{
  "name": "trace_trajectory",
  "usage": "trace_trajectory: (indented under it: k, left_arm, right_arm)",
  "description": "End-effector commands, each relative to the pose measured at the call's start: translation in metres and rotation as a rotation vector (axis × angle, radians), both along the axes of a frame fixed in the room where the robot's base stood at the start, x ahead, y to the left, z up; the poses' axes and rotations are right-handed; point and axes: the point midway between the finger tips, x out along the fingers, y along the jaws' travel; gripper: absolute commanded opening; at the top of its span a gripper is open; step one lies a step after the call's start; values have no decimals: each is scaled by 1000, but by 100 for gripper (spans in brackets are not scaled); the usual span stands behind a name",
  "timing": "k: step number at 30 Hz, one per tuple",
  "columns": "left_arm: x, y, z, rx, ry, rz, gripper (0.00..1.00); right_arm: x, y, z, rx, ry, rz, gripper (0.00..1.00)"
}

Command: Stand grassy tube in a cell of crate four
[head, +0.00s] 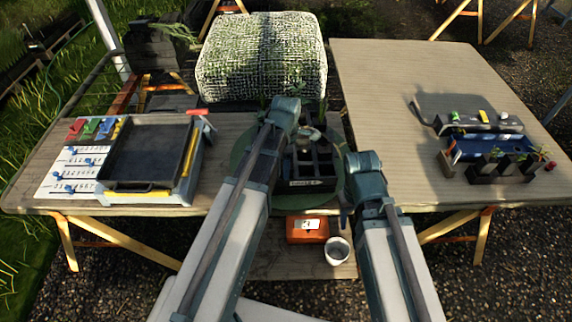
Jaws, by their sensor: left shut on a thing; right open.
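A dark crate with open cells (312,184) stands on a green round plate (240,160) in the middle of the bench. A pale label is on its front, but its number is too small to read. My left gripper (304,131) is over the crate's back part, shut on a tube that is mostly hidden by the gripper and arm. I cannot make out whether its foliage is grassy, nor whether it touches a cell. My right gripper (352,190) is open and empty at the crate's right side.
A black tray (150,150) and a white chart with coloured tags (72,172) lie at left. A netted green block (262,55) stands behind. On the right table are a blue crate (462,147) and dark crates holding plants (487,176). An orange box (306,229) and white cup (338,251) sit in front.

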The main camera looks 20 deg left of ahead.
Motion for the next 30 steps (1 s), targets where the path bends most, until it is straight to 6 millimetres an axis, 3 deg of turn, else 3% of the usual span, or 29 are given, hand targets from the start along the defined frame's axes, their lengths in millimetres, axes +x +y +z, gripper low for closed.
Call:
trace_trajectory:
  k: [20,21,26,30]
  left_arm:
    - [-1,0,-7,0,1,0,0]
    - [-1,0,-7,0,1,0,65]
    - [-2,0,-7,-1,2,0,94]
    - [-3,-1,-8,-2,5,0,97]
  right_arm:
    - [0,0,-7,0,0,0,50]
    - [0,0,-7,0,0,0,50]
    - [0,0,-7,0,0,0,50]
    - [0,0,-8,0,0,0,50]
